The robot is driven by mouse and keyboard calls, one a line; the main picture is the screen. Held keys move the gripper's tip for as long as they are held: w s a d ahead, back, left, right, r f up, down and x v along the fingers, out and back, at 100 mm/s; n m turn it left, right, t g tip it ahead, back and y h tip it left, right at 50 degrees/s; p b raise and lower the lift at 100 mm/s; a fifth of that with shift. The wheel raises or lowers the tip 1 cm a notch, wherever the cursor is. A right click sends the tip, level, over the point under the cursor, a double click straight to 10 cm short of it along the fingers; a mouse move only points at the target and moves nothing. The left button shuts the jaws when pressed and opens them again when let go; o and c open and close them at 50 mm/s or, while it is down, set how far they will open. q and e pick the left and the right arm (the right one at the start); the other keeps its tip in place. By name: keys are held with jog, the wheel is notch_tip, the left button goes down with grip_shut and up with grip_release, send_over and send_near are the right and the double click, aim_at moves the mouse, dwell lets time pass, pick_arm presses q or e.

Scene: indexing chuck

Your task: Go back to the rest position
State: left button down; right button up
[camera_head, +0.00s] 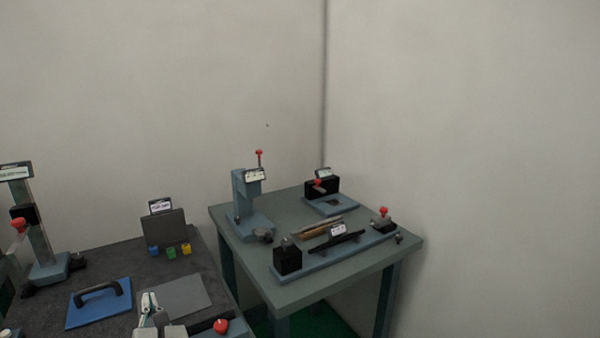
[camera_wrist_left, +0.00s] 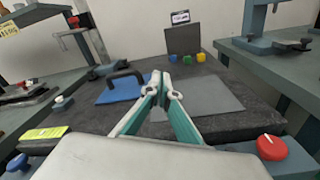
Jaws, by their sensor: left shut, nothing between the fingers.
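My left gripper (camera_head: 150,301) shows at the bottom of the head view, over the dark bench top in front of a grey plate (camera_head: 182,297). In the left wrist view the gripper (camera_wrist_left: 160,82) is shut with its fingertips together and nothing between them. It points across the bench toward the grey plate (camera_wrist_left: 212,97) and a blue plate with a black handle (camera_wrist_left: 118,92). My right gripper is not in either view.
A red knob (camera_head: 221,326) sits at the bench's near edge. Blue, green and yellow blocks (camera_head: 171,252) stand before a dark upright panel (camera_head: 166,228). A post fixture (camera_head: 42,225) stands left. A separate green-grey table (camera_head: 345,272) on the right carries several fixtures.

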pick_arm(q)
jog(key=s+d+f+m+t+h, duration=0.2)
jog(key=s+d+f+m+h, duration=0.35)
jog(key=m, duration=0.85)
jog(key=s+d+f+m+t+h, duration=0.3)
jog(key=d+m+h, duration=0.45)
jog(key=m, duration=0.75)
jog(key=s+f+m+g, duration=0.8)
jog(key=s+f+m, duration=0.5)
jog(key=f, duration=0.6)
jog(key=shift+s+d+f+g, duration=0.4)
jog(key=shift+s, duration=0.75)
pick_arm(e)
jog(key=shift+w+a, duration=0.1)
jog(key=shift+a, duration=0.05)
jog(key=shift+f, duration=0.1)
